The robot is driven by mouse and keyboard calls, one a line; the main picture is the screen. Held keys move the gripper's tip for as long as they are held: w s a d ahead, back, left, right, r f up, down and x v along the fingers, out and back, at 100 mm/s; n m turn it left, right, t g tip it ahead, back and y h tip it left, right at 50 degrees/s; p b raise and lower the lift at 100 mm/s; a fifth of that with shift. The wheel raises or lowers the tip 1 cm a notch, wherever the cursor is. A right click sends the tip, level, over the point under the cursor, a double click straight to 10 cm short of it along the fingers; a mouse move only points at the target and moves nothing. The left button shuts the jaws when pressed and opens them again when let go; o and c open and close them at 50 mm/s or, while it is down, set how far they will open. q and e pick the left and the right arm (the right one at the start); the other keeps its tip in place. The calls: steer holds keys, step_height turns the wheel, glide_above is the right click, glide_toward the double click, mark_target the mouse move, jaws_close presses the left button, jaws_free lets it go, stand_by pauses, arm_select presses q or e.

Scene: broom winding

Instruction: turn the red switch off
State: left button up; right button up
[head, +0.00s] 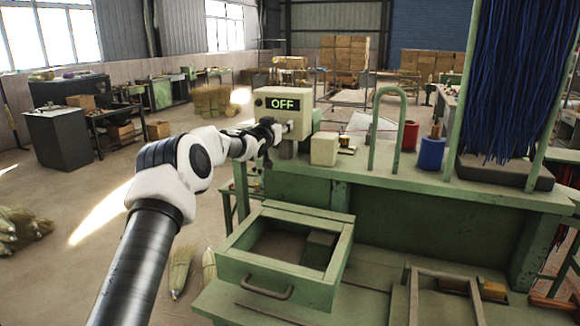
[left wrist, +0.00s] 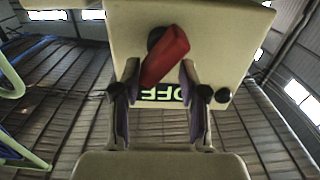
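The switch box (head: 262,117) is cream coloured and stands on the green bench. Its display (head: 283,103) reads OFF with lit green letters. The red switch (left wrist: 168,55) is a lever on the box face, tilted in the left wrist view; in the head view my gripper and arm hide most of the lever's area. My left gripper (head: 279,131) is at the front of the box. In the left wrist view its two fingers (left wrist: 161,108) are apart, with the red lever between and just beyond them, and gaps show at the sides. My right gripper is in neither view.
The green bench (head: 400,178) holds a small cream box (head: 324,149), a green hoop (head: 374,130), a red spool (head: 410,137) and a blue spool (head: 431,154). An open drawer (head: 285,280) juts out below my left gripper. Blue strands (head: 520,80) hang at right.

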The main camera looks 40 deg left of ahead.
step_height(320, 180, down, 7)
steer(key=b, duration=0.5)
arm_select(q)
steer(key=s+d+r+p, duration=0.2)
steer(key=s+r+p, duration=0.1)
steer(key=s, duration=0.5)
steer(key=s+d+f+t+h+p, duration=0.1)
steer(key=s+d+f+p, duration=0.2)
steer(key=s+d, duration=0.4)
steer(key=s+d+f+m+h+p, duration=0.1)
steer(key=s+d+f+p, duration=0.2)
steer(key=s+d, duration=0.4)
steer(key=d+f, duration=0.1)
steer(key=d, duration=0.4)
steer(key=shift+s+t+h, duration=0.15)
steer(key=shift+t+h, duration=0.25)
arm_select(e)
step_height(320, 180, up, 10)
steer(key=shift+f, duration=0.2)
arm_select(q)
steer(key=shift+f, duration=0.15)
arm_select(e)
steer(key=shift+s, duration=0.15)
